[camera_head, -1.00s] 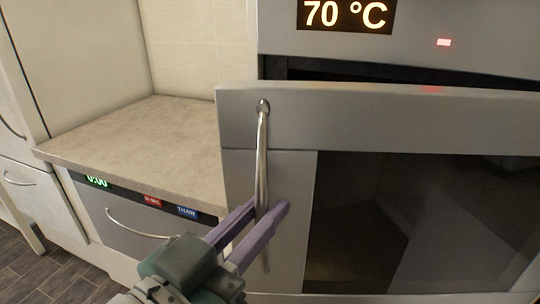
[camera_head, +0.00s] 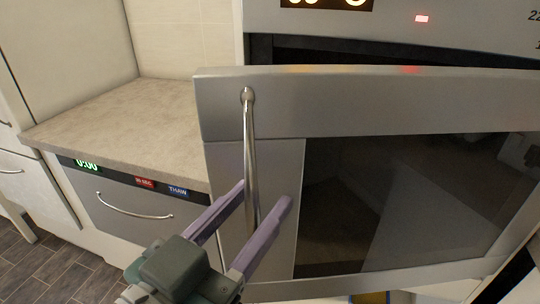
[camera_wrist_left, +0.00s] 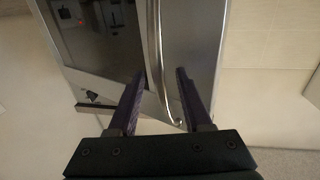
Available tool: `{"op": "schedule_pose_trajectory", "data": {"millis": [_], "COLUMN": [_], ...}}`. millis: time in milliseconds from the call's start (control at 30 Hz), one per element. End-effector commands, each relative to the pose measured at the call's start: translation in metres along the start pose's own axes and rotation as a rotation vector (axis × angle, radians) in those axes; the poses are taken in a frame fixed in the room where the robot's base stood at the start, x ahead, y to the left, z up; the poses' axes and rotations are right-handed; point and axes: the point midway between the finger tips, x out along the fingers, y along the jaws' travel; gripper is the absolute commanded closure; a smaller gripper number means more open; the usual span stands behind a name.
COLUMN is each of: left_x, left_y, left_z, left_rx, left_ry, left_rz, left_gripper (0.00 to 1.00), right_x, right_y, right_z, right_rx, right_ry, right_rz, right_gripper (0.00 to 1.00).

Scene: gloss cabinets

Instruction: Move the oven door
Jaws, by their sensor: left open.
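The grey oven door (camera_head: 400,105) with a dark glass window stands ajar in the head view. A dark gap shows above its top edge. Its upright metal handle (camera_head: 248,135) is near the door's left edge. My left gripper (camera_head: 263,193) is open, with its purple fingers on either side of the handle's lower part. In the left wrist view the handle (camera_wrist_left: 154,50) passes between the open fingers (camera_wrist_left: 160,73), and part of the door (camera_wrist_left: 195,40) shows behind. Contact between fingers and handle cannot be told. My right gripper is not in view.
A beige counter (camera_head: 120,115) lies left of the door, above a lower appliance (camera_head: 130,205) with a curved handle. The oven's control panel (camera_head: 450,20) is above the door. Dark floor tiles (camera_head: 40,275) are open at the lower left.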

Motion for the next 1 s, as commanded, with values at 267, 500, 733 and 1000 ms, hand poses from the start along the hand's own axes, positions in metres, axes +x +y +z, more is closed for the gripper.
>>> {"op": "schedule_pose_trajectory", "data": {"millis": [267, 500, 733, 1000], "left_x": [-0.022, -0.069, -0.096, -0.099], "left_y": [0.000, 0.000, 0.000, 0.000], "left_z": [0.002, 0.002, 0.001, 0.000], "left_rx": [-0.001, 0.000, 0.000, 0.000], "left_ry": [-0.004, -0.004, -0.002, 0.001], "left_rz": [-0.001, 0.001, 0.001, 0.000], "left_gripper": [0.51, 0.51, 0.51, 0.51], "right_x": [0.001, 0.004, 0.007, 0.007], "right_y": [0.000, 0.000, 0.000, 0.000], "right_z": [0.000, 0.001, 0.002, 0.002], "right_rx": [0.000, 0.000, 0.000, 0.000], "right_ry": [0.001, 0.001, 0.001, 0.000], "right_rz": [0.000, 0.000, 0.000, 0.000], "right_gripper": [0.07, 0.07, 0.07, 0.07]}}
